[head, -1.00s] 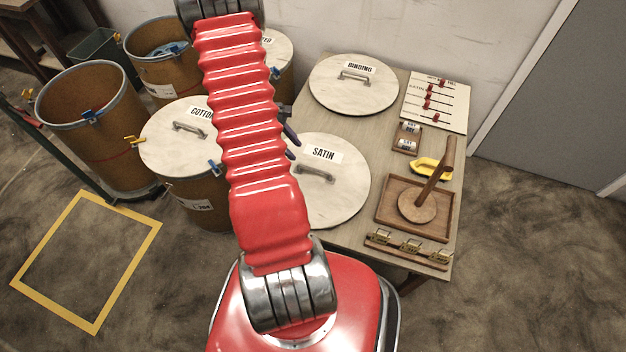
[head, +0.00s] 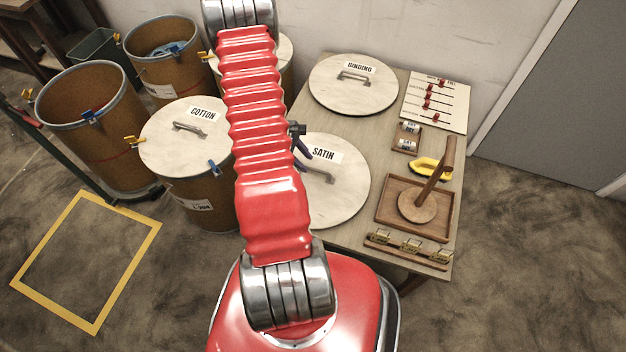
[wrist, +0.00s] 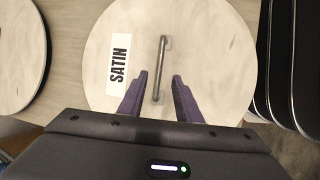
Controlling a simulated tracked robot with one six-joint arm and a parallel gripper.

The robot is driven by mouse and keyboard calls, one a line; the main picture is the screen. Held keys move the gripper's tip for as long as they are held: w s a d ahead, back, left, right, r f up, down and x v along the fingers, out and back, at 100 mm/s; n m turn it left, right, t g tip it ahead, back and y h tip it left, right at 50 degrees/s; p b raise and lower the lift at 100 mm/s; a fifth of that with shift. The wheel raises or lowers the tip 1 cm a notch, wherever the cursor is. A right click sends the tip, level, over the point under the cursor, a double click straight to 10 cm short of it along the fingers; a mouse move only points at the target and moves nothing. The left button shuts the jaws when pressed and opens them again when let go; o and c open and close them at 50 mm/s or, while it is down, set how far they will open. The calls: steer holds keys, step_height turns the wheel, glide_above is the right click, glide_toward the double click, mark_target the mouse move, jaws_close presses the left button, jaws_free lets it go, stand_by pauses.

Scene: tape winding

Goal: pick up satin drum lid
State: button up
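The satin drum lid (head: 340,192) is a round pale disc with a SATIN label and a grey bar handle. It lies on the table, its left part hidden behind my red arm in the head view. In the wrist view the lid (wrist: 205,55) fills the middle, with its handle (wrist: 160,65) running up and down the picture. My gripper (wrist: 153,82) is open over the lid, its two dark purple fingers on either side of the handle's near end. I cannot tell the height between fingertips and handle. In the head view my gripper (head: 300,145) is mostly hidden behind my arm.
The binding lid (head: 350,95) lies at the table's back. A wooden tray with a post (head: 395,225), a yellow dish (head: 428,168) and a slider board (head: 437,98) are on the right. The cotton drum (head: 195,195) and open drums (head: 95,150) stand left.

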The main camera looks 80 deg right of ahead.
mark_target(313, 169)
steer(key=shift+f, duration=0.1)
steer(key=shift+x, duration=2.55)
steer(key=shift+s, duration=0.15)
steer(key=shift+c, duration=0.7)
jaws_close()
